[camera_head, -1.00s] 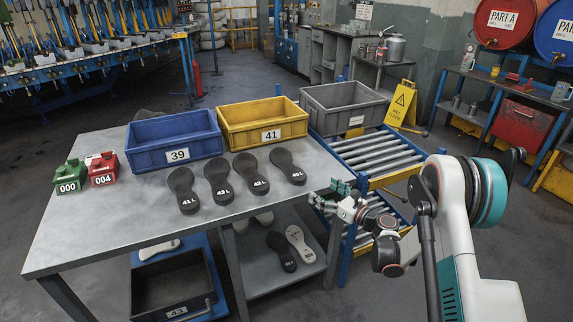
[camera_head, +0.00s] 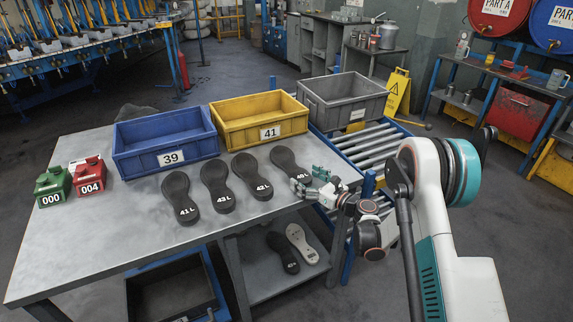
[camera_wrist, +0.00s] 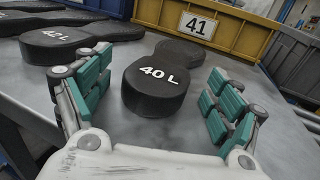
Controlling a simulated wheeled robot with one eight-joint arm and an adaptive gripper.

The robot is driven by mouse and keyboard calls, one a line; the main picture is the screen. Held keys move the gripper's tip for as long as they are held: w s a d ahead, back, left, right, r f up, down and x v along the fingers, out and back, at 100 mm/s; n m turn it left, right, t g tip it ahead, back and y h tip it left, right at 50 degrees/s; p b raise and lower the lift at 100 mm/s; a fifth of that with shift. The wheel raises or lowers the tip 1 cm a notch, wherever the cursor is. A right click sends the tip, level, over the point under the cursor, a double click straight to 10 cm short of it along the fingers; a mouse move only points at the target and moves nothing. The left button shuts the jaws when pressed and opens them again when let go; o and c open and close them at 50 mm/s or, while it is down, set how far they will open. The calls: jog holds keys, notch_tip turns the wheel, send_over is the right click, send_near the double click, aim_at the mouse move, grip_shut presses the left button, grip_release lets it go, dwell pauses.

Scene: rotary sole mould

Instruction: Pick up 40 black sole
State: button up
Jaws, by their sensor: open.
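The black sole marked 40 L (camera_wrist: 155,88) lies flat on the grey table in the wrist view, its marked end towards me. In the head view it is the rightmost sole (camera_head: 285,157) of a row, its marked end partly hidden by my gripper. My gripper (camera_wrist: 155,100) is open in the wrist view, with one teal-padded finger to each side of the marked end. I see space between both fingers and the sole. In the head view my gripper (camera_head: 322,183) is at the table's right edge, at the near end of the sole.
Soles marked 42 L (camera_head: 252,175), 43 L (camera_head: 217,186) and 41 L (camera_head: 180,197) lie to its left. A blue bin 39 (camera_head: 166,143), a yellow bin 41 (camera_head: 258,120) and a grey bin (camera_head: 343,102) stand behind. Green (camera_head: 52,187) and red (camera_head: 88,174) counters sit at left.

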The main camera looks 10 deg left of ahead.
jog(key=shift+s+d, duration=0.1)
jog(key=c, duration=1.3)
jog(key=shift+r, duration=0.1)
